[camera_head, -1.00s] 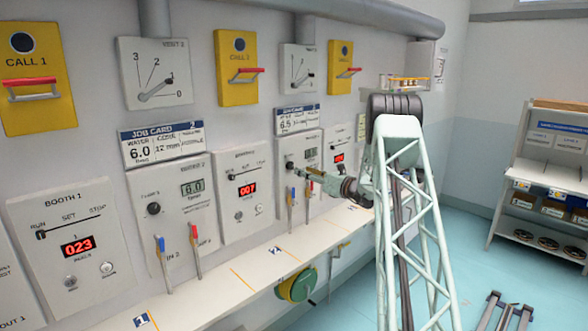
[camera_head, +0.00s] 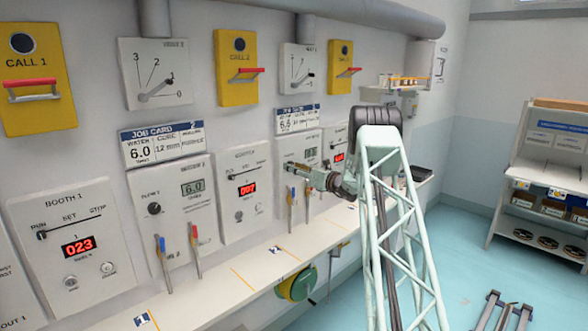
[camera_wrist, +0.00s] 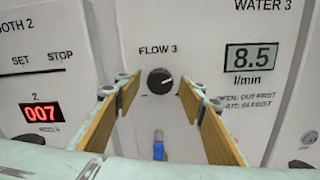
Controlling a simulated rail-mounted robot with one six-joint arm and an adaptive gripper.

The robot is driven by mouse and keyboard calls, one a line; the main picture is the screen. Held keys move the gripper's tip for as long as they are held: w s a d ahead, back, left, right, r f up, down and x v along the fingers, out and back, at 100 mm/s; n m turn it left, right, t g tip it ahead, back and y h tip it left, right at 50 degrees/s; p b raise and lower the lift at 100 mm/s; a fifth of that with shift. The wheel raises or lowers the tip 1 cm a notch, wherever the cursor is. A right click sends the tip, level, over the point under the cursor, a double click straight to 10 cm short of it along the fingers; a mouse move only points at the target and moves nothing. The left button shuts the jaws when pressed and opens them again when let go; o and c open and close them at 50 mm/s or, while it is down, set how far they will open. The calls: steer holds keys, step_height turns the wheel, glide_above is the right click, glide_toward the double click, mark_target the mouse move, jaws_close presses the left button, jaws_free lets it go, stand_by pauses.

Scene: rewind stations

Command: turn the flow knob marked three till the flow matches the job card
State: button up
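The black round flow knob three (camera_wrist: 160,81) is on the white Water 3 panel under the label FLOW 3. Its pale pointer mark points to the upper right. The panel's display (camera_wrist: 251,58) reads 8.5 l/min. My gripper (camera_wrist: 160,88) is open, with one wooden-faced finger on each side of the knob and a visible gap on both sides. In the head view my gripper (camera_head: 292,167) covers the knob. The job card (camera_head: 298,119) above that panel seems to read 6.5, but it is blurred.
A blue-handled lever (camera_wrist: 158,148) hangs just below the knob. The Booth 2 panel (camera_head: 242,195), reading 007, stands to the left. A narrow shelf (camera_head: 255,260) runs below the panels. Another job card (camera_head: 163,144) with 6.0 belongs to the panel farther left.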

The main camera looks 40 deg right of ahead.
steer(key=shift+c, duration=0.2)
steer(key=c, duration=0.8)
steer(key=shift+f+n+b, duration=0.15)
steer(key=shift+n+b, duration=0.65)
steer(key=shift+b, duration=0.8)
steer(key=n+b, duration=0.7)
steer(key=b, duration=0.5)
steer(key=shift+n, duration=0.3)
steer(key=shift+b, duration=0.35)
steer(key=o, duration=0.8)
